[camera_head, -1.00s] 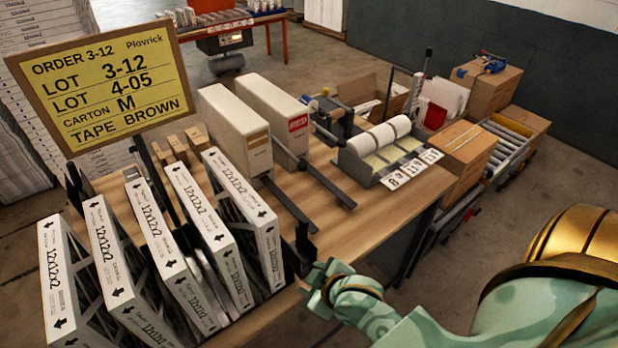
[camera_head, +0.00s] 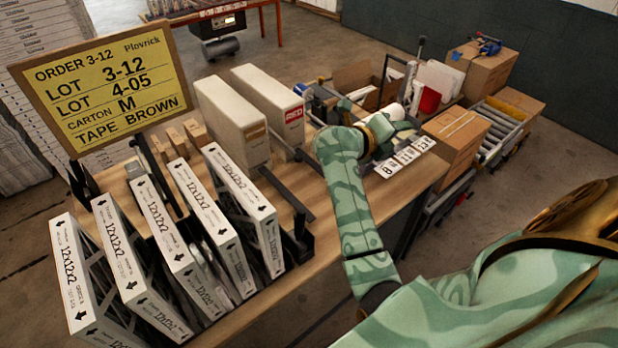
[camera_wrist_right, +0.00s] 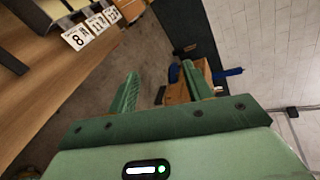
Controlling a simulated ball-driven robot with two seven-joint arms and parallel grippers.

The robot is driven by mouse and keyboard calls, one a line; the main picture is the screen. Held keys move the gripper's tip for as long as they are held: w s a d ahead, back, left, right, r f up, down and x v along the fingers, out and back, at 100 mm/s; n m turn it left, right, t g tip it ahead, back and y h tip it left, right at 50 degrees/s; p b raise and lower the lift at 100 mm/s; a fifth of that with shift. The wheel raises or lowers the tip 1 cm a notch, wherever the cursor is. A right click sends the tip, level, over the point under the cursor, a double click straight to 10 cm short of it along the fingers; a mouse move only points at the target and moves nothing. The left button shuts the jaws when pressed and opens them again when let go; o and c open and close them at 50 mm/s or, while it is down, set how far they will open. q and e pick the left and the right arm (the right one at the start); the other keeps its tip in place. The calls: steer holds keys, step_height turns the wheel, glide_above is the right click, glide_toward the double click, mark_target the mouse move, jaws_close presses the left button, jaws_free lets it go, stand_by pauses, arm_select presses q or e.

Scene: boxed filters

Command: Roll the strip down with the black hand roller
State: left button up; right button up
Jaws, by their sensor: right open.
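My right gripper (camera_head: 408,122) is over the dispenser of white rolls (camera_head: 393,112) at the far right of the bench and hides most of it. In the right wrist view its two green fingers (camera_wrist_right: 160,88) stand apart with nothing between them. I cannot make out the black hand roller or a strip in either view. My left gripper is not in view. Two white cartons (camera_head: 232,122) stand at the back of the bench. Several white boxed filters marked 12x12x2 (camera_head: 205,218) stand in a black rack at the front left.
An order sign (camera_head: 105,88) stands at the back left. Number cards (camera_head: 407,156) lie along the dispenser's front; they also show in the right wrist view (camera_wrist_right: 77,38). Brown cartons (camera_head: 459,140) and a roller conveyor (camera_head: 497,122) are right of the bench.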

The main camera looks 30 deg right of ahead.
steer(key=w+a+f+m+y, duration=0.1)
steer(key=a+f+m+y, duration=0.1)
steer(key=a+f+y, duration=0.3)
steer(key=m+y, duration=0.1)
steer(key=y, duration=1)
glide_toward(301, 221)
steer(key=f+b, duration=0.2)
steer(key=f, duration=0.1)
steer(key=w+f+b, duration=0.1)
steer(key=f+b, duration=0.1)
steer(key=f, duration=0.2)
steer(key=a+f+b, duration=0.1)
steer(key=f+b, duration=0.1)
steer(key=f, duration=0.1)
steer(key=shift+w+f, duration=0.3)
steer(key=shift+w, duration=0.1)
steer(key=shift+f, duration=0.55)
